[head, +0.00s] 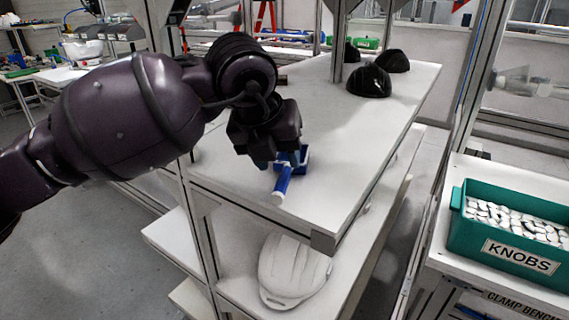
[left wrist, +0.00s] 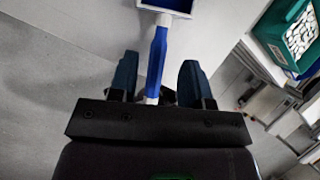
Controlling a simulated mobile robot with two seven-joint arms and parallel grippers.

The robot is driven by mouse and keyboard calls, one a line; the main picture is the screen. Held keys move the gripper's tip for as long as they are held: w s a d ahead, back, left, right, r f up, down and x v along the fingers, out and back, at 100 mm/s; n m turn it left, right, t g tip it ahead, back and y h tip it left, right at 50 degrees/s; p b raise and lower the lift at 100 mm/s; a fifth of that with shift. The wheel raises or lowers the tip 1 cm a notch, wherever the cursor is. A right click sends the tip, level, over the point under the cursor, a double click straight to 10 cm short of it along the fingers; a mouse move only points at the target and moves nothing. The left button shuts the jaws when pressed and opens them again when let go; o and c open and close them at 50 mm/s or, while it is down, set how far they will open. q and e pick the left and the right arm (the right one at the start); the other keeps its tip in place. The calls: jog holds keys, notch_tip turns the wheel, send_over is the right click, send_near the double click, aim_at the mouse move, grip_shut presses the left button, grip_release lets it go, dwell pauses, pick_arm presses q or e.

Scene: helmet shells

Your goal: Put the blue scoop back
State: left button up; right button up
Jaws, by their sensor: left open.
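The blue scoop (head: 284,179) lies on the white top shelf (head: 335,150) near its front edge, its white-tipped handle pointing toward the front. In the left wrist view the scoop's blue handle (left wrist: 158,52) runs between my two fingers, with the square scoop head beyond them at the top. My left gripper (head: 273,160) is open, low over the shelf, and hides part of the scoop in the head view. It also shows in the left wrist view (left wrist: 158,80), with a gap on each side of the handle. My right gripper is out of view.
Black helmet shells (head: 369,81) stand farther back on the top shelf, by a metal post. A white shell (head: 292,268) lies on the lower shelf. At right, a green bin labelled KNOBS (head: 513,247) holds white knobs on a bench. The shelf's middle is clear.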

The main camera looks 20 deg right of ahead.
pick_arm(q)
jog(key=p+v, duration=0.1)
jog(key=v, duration=0.7)
jog(key=shift+p, duration=0.4)
